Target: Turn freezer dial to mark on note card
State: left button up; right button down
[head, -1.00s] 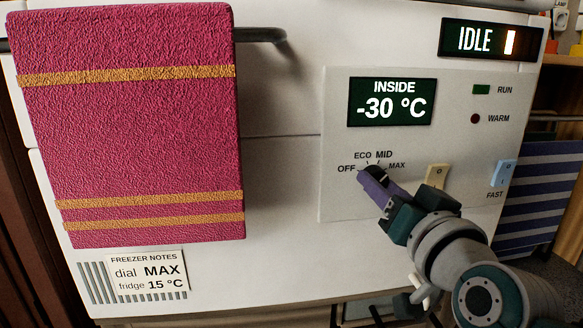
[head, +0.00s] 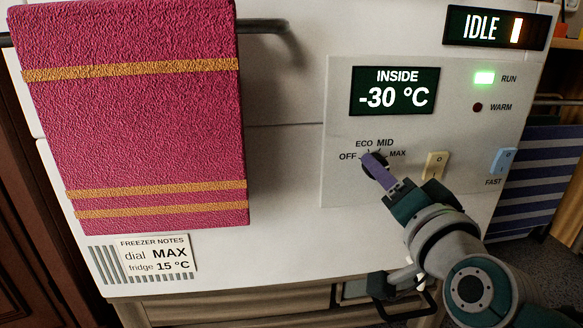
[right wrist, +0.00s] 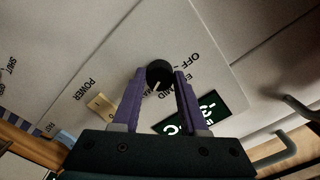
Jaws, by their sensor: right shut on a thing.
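The black freezer dial (head: 373,163) is on the pale control panel, with OFF, ECO, MID and MAX around it. My right gripper (head: 376,168) is shut on the dial, its purple fingers covering part of it. In the right wrist view the dial (right wrist: 159,73) sits between the fingertips. Its white line points toward the MID and MAX side; which of the two I cannot tell. The note card (head: 157,257) at lower left reads "dial MAX, fridge 15 °C". My left gripper is not in view.
The inside display (head: 394,91) reads -30 °C and the upper sign (head: 490,28) reads IDLE. The RUN lamp (head: 485,78) is green; the WARM lamp (head: 477,107) is dark. A beige switch (head: 435,165) and blue FAST switch (head: 502,161) are close right of the dial. A pink towel (head: 140,130) hangs left.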

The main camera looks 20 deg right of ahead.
jog(key=shift+c, duration=2.2)
grip_release()
jog(key=shift+s, duration=0.1)
jog(key=p+v, duration=0.4)
jog(key=v, duration=0.5)
jog(key=shift+s+a, duration=0.2)
jog(key=shift+s, duration=0.15)
